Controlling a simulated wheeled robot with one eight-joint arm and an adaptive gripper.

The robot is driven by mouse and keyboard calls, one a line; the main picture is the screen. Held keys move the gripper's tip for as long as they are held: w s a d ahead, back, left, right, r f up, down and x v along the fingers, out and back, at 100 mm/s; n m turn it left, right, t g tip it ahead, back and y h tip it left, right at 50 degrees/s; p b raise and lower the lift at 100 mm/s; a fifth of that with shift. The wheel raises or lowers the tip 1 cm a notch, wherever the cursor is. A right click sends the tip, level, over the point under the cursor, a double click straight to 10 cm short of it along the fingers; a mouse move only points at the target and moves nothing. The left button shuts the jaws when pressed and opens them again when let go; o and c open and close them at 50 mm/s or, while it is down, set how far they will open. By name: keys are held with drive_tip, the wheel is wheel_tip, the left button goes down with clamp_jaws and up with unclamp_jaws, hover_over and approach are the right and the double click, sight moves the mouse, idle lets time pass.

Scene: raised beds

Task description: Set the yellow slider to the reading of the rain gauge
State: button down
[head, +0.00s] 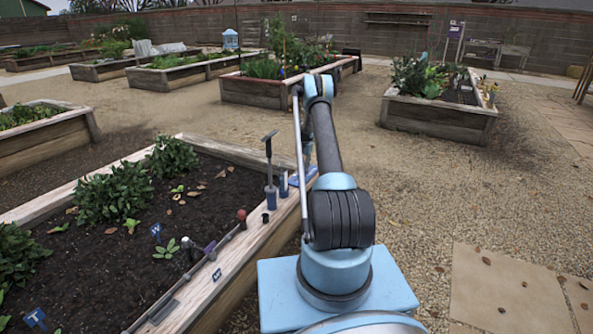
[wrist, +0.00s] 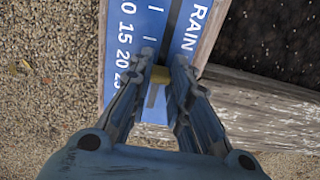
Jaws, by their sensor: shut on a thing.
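The yellow slider (wrist: 160,75) shows between my gripper's fingertips in the wrist view. My gripper (wrist: 161,72) is shut on it, one finger on each side. The slider sits in a slot of a blue scale board (wrist: 135,15) marked RAIN, with 15, 20 and a partly covered number beyond 20. The slider is roughly level with that covered number; its exact reading is unclear. The board also shows in the head view (head: 300,177) at the bed's far corner. A small upright tube (head: 283,184), possibly the rain gauge, stands beside it; its level is too small to read.
A T-handled tool (head: 269,150) stands in a blue holder on the near bed's wooden rim (head: 240,255). Plants and small blue signs fill the bed. Gravel lies open to the right, with other raised beds behind.

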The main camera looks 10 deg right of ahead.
drive_tip(key=shift+d, duration=0.3)
drive_tip(key=c, duration=1.5)
unclamp_jaws()
drive_tip(key=shift+a, duration=0.2)
drive_tip(key=shift+a, duration=0.1)
drive_tip(key=shift+r, duration=0.3)
wheel_tip(320, 180, up, 11)
drive_tip(key=shift+r, duration=0.15)
